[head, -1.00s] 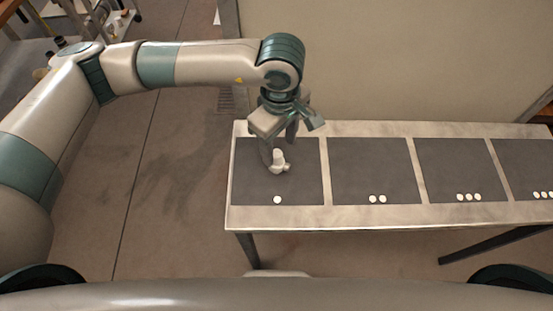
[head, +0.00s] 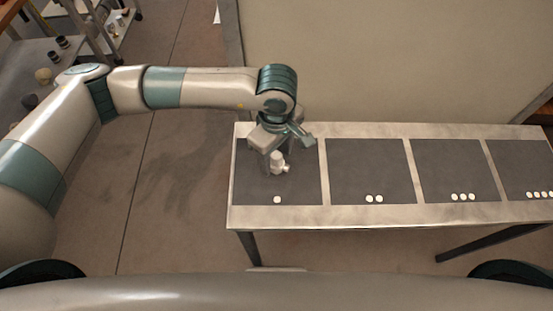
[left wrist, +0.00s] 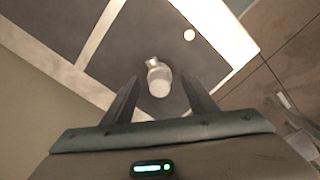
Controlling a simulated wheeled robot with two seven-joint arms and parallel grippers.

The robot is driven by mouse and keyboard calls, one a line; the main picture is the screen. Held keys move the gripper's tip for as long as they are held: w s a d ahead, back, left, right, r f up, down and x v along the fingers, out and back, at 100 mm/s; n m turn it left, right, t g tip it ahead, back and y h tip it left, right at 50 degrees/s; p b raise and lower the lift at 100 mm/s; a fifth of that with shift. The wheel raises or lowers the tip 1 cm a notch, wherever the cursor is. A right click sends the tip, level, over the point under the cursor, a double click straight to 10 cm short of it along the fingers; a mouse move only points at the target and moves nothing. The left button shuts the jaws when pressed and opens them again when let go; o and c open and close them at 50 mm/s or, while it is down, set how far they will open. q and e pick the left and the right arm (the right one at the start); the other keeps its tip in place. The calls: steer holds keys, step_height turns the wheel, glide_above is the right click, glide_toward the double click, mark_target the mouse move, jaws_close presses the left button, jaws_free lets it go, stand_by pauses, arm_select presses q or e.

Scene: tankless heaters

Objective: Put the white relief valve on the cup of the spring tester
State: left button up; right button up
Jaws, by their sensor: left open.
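The white relief valve (head: 278,162) stands on the leftmost dark mat of the table, the mat marked with one white dot. It also shows in the left wrist view (left wrist: 158,78), between and just beyond the two fingers. My left gripper (head: 279,157) is open and points down at the valve from behind it, with a finger on either side; I cannot tell whether they touch it. In the left wrist view the open fingers (left wrist: 160,95) show with a gap around the valve. My right gripper is not in view. No spring tester can be made out.
The long table (head: 380,217) holds a row of dark mats marked with white dots; the second mat (head: 366,165) and third mat (head: 455,165) are otherwise bare. A wall stands behind the table. At the upper left, a shelf (head: 62,75) holds several small parts.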

arm_select(q)
steer(key=shift+f, duration=0.35)
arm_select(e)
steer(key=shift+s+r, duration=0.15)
arm_select(q)
jaws_close()
steer(key=shift+r, duration=0.1)
steer(key=shift+r+b, duration=0.4)
steer(key=shift+r, duration=0.15)
steer(key=r, duration=0.1)
steer(key=r+b, duration=0.1)
steer(key=d+r, duration=0.1)
steer(key=shift+s+b, duration=0.25)
steer(key=shift+b, duration=0.15)
steer(key=s+d+r+b, duration=0.3)
steer(key=s+d+r, duration=0.2)
steer(key=d, duration=0.4)
steer(key=shift+s+r+b, duration=0.2)
steer(key=shift+r+b, duration=0.15)
steer(key=shift+r, duration=0.55)
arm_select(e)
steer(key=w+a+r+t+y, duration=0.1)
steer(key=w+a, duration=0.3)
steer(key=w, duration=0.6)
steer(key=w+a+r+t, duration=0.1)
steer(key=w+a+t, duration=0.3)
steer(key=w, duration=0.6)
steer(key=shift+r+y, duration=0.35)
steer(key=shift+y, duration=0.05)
